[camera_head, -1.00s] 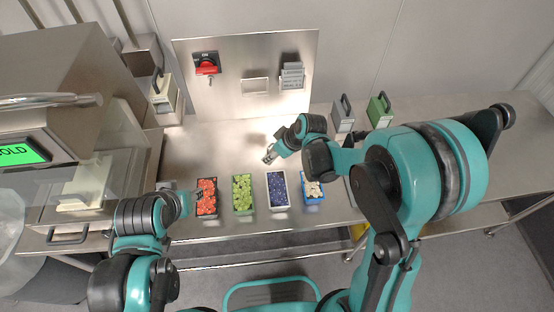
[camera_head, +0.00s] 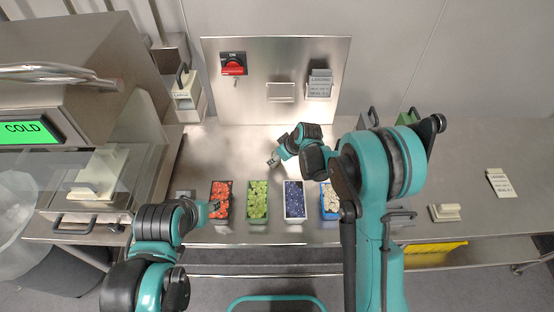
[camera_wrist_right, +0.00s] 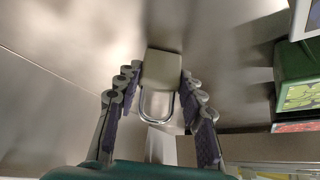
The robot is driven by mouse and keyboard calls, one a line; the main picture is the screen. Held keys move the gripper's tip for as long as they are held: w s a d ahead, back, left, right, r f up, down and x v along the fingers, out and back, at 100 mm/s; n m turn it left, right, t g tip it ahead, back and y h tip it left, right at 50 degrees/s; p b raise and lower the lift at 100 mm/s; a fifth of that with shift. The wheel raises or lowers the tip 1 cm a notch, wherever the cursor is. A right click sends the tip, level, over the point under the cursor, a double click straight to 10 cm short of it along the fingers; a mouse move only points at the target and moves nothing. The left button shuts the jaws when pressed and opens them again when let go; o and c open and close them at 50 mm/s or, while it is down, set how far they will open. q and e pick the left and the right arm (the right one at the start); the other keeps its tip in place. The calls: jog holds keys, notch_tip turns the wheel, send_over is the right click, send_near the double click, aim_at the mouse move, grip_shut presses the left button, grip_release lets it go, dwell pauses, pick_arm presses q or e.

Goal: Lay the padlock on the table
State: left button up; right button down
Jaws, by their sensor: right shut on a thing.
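The padlock (camera_wrist_right: 163,67) has a pale grey-beige body and a silver shackle. In the right wrist view it sits between the fingers of my right gripper (camera_wrist_right: 156,100), with the shackle toward the palm. My right gripper (camera_head: 273,162) is shut on the padlock, over the steel table (camera_head: 225,160) behind the food tubs. I cannot tell whether the padlock touches the table. In the head view the padlock is too small to make out clearly. My left gripper (camera_head: 217,208) is by the red tub; its fingers are too small to judge.
A row holds a red-filled tub (camera_head: 221,190), a green-filled tub (camera_head: 257,190), a blue-filled tub (camera_head: 294,190) and a blue tub (camera_head: 326,213) with pale contents. A panel with a red switch (camera_head: 233,66) stands behind. A cold machine (camera_head: 70,70) is left. The table's right side is mostly clear.

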jog(key=shift+r, duration=0.1)
jog(key=c, duration=1.4)
grip_release()
jog(key=shift+f, duration=0.25)
jog(key=o, duration=0.4)
jog(key=shift+o, duration=0.2)
jog(key=shift+r, duration=0.1)
jog(key=shift+r, duration=0.1)
